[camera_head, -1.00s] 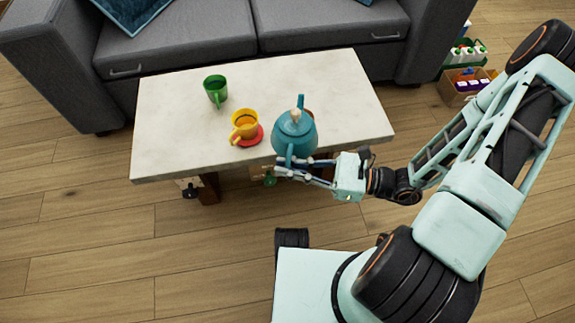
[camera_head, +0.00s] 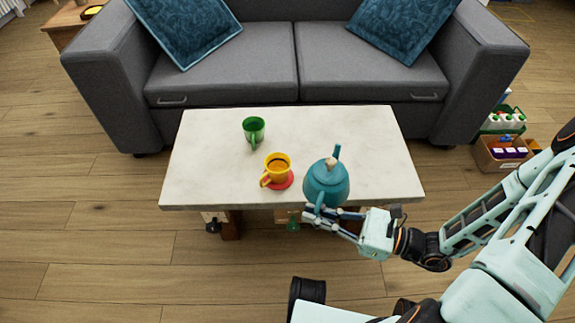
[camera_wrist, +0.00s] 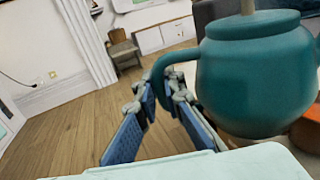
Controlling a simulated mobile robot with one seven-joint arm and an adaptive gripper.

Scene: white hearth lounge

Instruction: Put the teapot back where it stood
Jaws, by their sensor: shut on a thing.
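The teal teapot (camera_head: 326,186) is at the front right part of the white table (camera_head: 220,187), upright, with its pale knob on top. It also shows large in the wrist view (camera_wrist: 258,80). My gripper (camera_head: 322,212) is at the table's front edge, with its fingers shut on the teapot's handle; the fingers (camera_wrist: 160,98) show at the handle in the wrist view. I cannot tell whether the teapot's base touches the table. An orange-brown thing (camera_wrist: 306,132) shows partly behind and below the teapot in the wrist view; most of it is hidden.
A green mug (camera_head: 254,129) stands farther back left. A grey sofa (camera_head: 300,50) borders the table's far side. A cardboard box (camera_head: 490,157) is on the floor at right.

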